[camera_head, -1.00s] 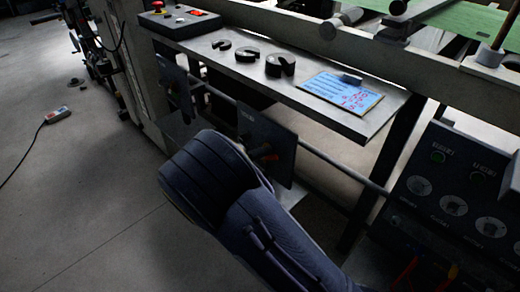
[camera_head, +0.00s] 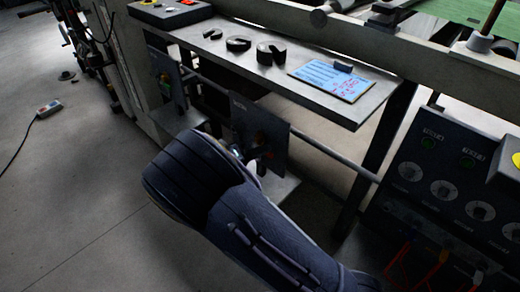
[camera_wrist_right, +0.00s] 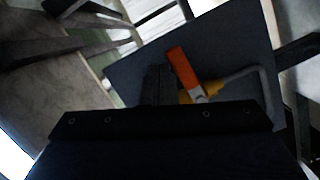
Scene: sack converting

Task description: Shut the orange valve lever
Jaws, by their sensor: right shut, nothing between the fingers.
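The orange valve lever (camera_wrist_right: 183,70) shows in the right wrist view in front of a dark panel (camera_wrist_right: 125,78), with a yellow part (camera_wrist_right: 210,88) at its lower end. In the head view my right arm largely hides the gripper (camera_head: 250,160). My left gripper is not in view.
A grey bench (camera_head: 220,50) above the panel holds dark metal pieces and a blue-and-white card (camera_head: 325,78). A rail (camera_head: 325,150) runs beside the panel. A dark control box (camera_head: 440,180) stands at the right. The floor at the left is mostly clear.

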